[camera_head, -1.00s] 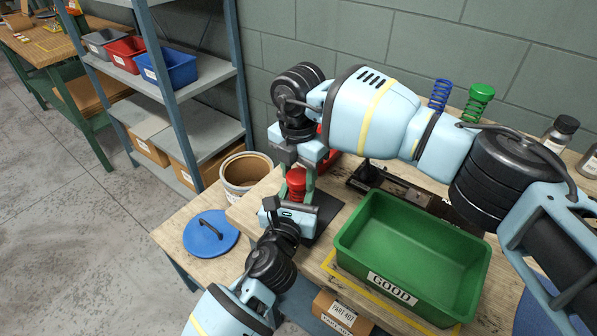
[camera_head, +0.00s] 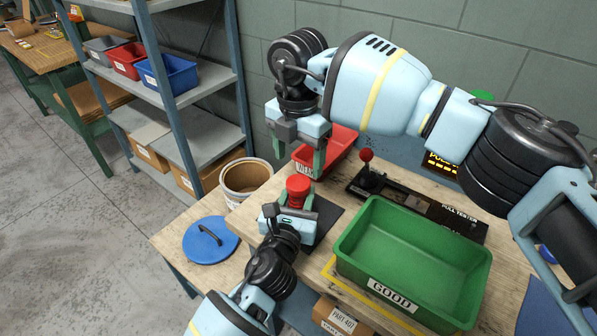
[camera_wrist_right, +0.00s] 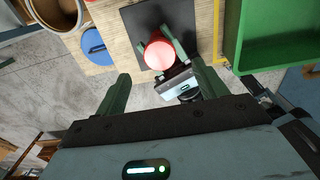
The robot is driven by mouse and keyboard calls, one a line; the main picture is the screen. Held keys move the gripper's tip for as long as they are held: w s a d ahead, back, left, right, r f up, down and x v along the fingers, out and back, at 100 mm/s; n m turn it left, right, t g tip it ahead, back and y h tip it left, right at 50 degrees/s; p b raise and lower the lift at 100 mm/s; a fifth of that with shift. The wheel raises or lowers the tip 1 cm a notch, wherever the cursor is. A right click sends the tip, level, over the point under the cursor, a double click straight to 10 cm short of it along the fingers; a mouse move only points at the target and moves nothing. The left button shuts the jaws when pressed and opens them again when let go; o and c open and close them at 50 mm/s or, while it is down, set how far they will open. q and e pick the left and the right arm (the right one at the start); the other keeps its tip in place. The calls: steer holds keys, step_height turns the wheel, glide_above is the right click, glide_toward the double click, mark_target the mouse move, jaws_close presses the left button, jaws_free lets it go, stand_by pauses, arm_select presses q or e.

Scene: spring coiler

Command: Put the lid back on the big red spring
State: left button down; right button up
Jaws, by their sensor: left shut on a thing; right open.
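My left gripper (camera_head: 291,209) is shut around the lower part of an upright red piece, the big red spring (camera_head: 299,199), above a dark mat. A wider, round red top, seemingly the lid (camera_head: 298,183), sits on it. I cannot make out coils or whether the top is fully seated. In the right wrist view the smooth round red top (camera_wrist_right: 160,52) shows from above, between the left gripper's fingers. My right gripper (camera_head: 298,160) is open and empty, pointing down just above the red top, apart from it. Its two green fingers (camera_wrist_right: 162,82) stand wide apart.
A green GOOD bin (camera_head: 345,262) stands to the right. Behind are a red bin (camera_head: 337,147) and a pull tester with a red-knobbed lever (camera_head: 367,156). A bucket (camera_head: 246,178) and a blue handled disc (camera_head: 209,240) are to the left.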

mark_target(296, 203)
arm_select(q)
steer(key=shift+f, duration=0.1)
arm_select(e)
steer(key=shift+r, duration=2.75)
arm_select(q)
steer(key=c, duration=0.8)
jaws_free()
steer(key=shift+c, duration=0.2)
steer(key=shift+v, duration=3.9)
arm_select(e)
steer(key=shift+s+r, duration=0.1)
steer(key=shift+r, duration=0.55)
arm_select(q)
steer(key=shift+a, duration=0.1)
